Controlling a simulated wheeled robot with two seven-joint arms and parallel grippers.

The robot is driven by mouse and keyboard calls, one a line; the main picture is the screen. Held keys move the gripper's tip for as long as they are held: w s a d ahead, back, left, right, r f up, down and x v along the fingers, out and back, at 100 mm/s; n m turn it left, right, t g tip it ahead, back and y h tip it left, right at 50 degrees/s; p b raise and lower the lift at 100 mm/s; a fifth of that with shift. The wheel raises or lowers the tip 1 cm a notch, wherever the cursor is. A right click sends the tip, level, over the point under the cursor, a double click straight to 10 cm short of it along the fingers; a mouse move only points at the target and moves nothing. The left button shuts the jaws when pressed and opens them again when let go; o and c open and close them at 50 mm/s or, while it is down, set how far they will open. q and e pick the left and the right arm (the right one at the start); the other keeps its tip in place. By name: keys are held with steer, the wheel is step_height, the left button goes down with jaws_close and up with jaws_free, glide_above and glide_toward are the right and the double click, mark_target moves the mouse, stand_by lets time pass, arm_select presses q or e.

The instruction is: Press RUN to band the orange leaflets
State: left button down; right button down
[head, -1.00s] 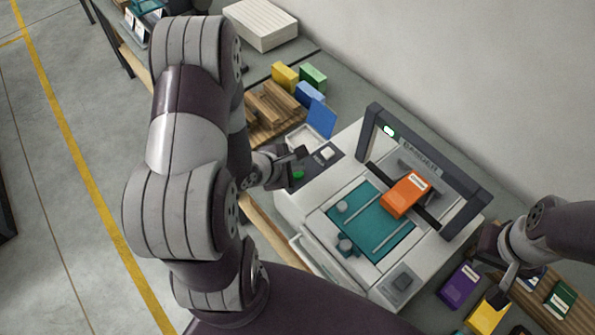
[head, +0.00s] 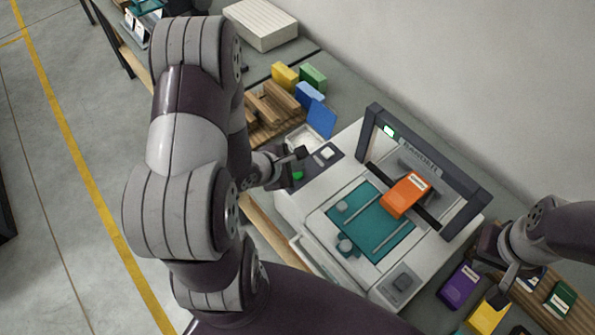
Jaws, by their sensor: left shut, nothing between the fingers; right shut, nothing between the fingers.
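The bander (head: 300,212) is a pale machine with a dark arch (head: 432,160) and a teal bed (head: 362,203). The orange leaflets (head: 403,194) lie as a stack with a white label on the bed, by the arch. A green button (head: 298,175) sits on the dark panel at the machine's left corner; its lettering is too small to read. My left gripper (head: 300,154) is shut and empty, just above that panel, close to the green button; I cannot tell whether it touches. My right gripper (head: 497,298) is shut and empty above a yellow stack at the lower right.
Purple (head: 460,285), yellow (head: 484,318) and green (head: 559,300) stacks lie right of the machine. Yellow, green and blue blocks (head: 310,93) and a wooden rack (head: 272,108) stand behind it. A grey button (head: 402,282) is at the front corner. A wall runs behind.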

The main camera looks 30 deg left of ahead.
mark_target(295, 176)
stand_by(0.4)
arm_select(q)
steer(key=shift+f, duration=0.45)
steer(key=shift+f, duration=0.5)
stand_by(0.5)
stand_by(0.3)
steer(key=shift+r+p, duration=0.95)
step_height(295, 176, up, 5)
steer(key=p, duration=0.6)
steer(key=shift+r, duration=0.1)
